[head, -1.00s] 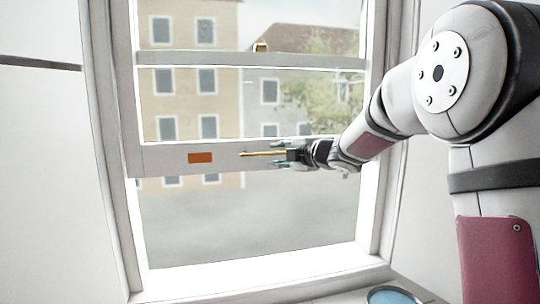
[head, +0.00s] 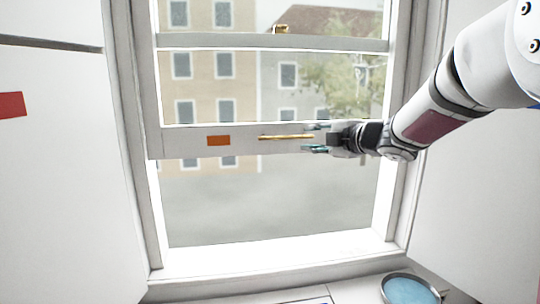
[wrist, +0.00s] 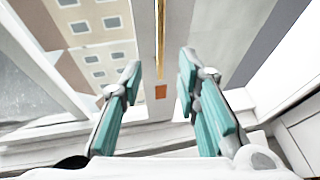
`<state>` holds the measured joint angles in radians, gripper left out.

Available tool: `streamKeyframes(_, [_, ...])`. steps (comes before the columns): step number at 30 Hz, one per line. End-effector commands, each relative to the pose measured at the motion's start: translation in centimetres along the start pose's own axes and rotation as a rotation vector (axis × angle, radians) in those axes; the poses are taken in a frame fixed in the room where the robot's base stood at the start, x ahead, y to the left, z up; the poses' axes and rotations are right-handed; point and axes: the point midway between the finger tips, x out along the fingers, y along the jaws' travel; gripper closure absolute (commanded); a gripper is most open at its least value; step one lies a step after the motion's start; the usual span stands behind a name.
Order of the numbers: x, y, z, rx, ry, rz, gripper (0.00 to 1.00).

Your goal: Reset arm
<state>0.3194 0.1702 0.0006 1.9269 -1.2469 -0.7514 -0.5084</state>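My gripper (head: 318,138) is in front of the lower sash of a window, at the right end of a thin gold handle (head: 285,137). The gold handle (wrist: 159,30) runs along the sash rail ahead of the fingertips. The raised sash rail (head: 180,142) carries an orange patch (head: 218,140), and there is an open gap below it. My arm reaches in from the right.
A white window sill (head: 280,256) lies below the opening. A round pan or bowl with a blue inside (head: 408,290) sits at the lower right. A gold latch (head: 281,29) is on the upper rail. White walls stand on both sides, with a red patch (head: 12,105) at left.

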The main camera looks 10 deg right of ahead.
Motion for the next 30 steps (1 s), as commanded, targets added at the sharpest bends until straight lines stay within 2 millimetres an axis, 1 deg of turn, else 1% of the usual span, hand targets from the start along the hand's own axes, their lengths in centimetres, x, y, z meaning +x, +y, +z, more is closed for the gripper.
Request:
streamKeyframes(2, [-0.5,0.5,0.0,0.028,-0.039,0.004,0.70])
streamKeyframes(5, [-2.2,1.5,0.2,0.115,-0.149,0.012,0.70])
streamKeyframes(8, [-5.3,1.8,0.5,0.265,-0.307,0.017,0.70])
streamKeyframes(9, [-6.9,1.6,0.5,0.339,-0.372,0.017,0.70])
streamKeyframes(11, [-9.4,0.8,0.3,0.454,-0.467,0.011,0.70])
streamKeyframes(12, [-11.1,-0.1,0.0,0.534,-0.526,0.002,0.70])
streamKeyframes(14, [-13.8,-1.8,-0.7,0.656,-0.611,-0.016,0.70])
streamKeyframes(15, [-15.6,-3.0,-1.4,0.740,-0.663,-0.031,0.70])
streamKeyframes(17, [-18.3,-5.3,-2.7,0.867,-0.737,-0.062,0.70])
streamKeyframes(18, [-20.1,-7.0,-3.8,0.953,-0.785,-0.089,0.70])
streamKeyframes(20, [-22.7,-9.7,-5.7,1.077,-0.849,-0.137,0.70])
streamKeyframes(21, [-24.4,-11.4,-7.1,1.154,-0.886,-0.171,0.70])
streamKeyframes(23, [-26.6,-13.9,-9.3,1.262,-0.937,-0.229,0.70])
streamKeyframes(24, [-28.0,-15.4,-10.7,1.323,-0.965,-0.268,0.70])
streamKeyframes(27, [-30.9,-18.6,-14.0,1.452,-1.022,-0.363,0.70])
streamKeyframes(30, [-32.9,-20.6,-16.6,1.535,-1.059,-0.440,0.70])
